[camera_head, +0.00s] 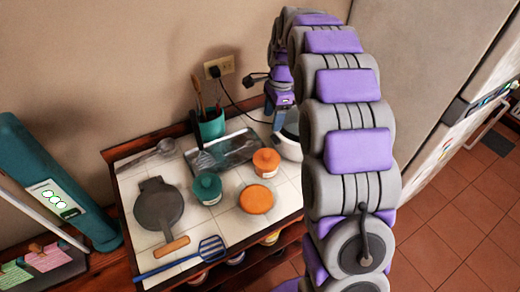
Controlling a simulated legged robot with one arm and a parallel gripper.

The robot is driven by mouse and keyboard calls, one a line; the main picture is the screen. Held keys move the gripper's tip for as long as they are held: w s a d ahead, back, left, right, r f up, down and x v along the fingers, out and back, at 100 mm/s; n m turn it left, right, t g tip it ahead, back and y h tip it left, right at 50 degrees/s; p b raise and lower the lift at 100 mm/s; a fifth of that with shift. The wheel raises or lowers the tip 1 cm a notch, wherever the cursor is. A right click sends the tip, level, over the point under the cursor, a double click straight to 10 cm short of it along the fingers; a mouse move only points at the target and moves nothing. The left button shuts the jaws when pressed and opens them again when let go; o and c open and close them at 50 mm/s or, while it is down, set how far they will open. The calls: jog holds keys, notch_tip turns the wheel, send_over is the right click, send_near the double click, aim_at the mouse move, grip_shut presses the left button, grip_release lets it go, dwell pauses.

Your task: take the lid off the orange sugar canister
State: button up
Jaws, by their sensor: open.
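The orange canister (266,164) stands upright on the white-tiled counter with a pale label on its front. A knobbed orange lid (266,155) sits on top of it. The label is too small to read. My gripper (279,112) is at the far end of my purple and grey arm, above and behind the canister, apart from it. It is open; its fingers are small and partly hidden, and I see nothing held. A flat, round orange thing (257,199) lies in front of the canister; I cannot tell what it is.
A teal canister (206,188) stands to the left, near a metal tray (222,150) and a teal utensil pot (211,126). A dark round pan (158,207) and a blue spatula (211,247) lie at the front left. A pale bowl (289,150) is partly behind my arm.

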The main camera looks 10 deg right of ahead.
notch_tip(320, 180, down, 6)
jog(key=d+f+b, duration=0.1)
jog(key=d+b, duration=0.1)
send_over(265, 154)
jog(key=f, duration=0.4)
jog(key=shift+s+d+f+b, duration=0.1)
jog(key=shift+s+f+b, duration=0.2)
jog(key=shift+s+f, duration=0.1)
jog(key=shift+d+f, duration=0.15)
jog(key=shift+d, duration=0.1)
jog(key=f, duration=0.1)
jog(key=d, duration=0.1)
jog(key=f+b, duration=0.1)
jog(key=shift+w+d+f, duration=0.25)
jog(key=shift+w+f, duration=0.05)
jog(key=shift+f, duration=0.05)
jog(key=shift+a+f+b, duration=0.2)
jog(key=shift+f, duration=0.35)
jog(key=shift+a+f+b, duration=0.15)
jog(key=shift+a+f, duration=0.05)
jog(key=shift+f, duration=0.35)
jog(key=shift+a, duration=0.8)
jog(key=shift+c, duration=0.7)
jog(key=shift+d, duration=0.9)
jog(key=c, duration=0.6)
jog(key=shift+a, duration=0.3)
jog(key=c, duration=0.3)
jog(key=shift+a, duration=0.35)
jog(key=shift+c, duration=0.4)
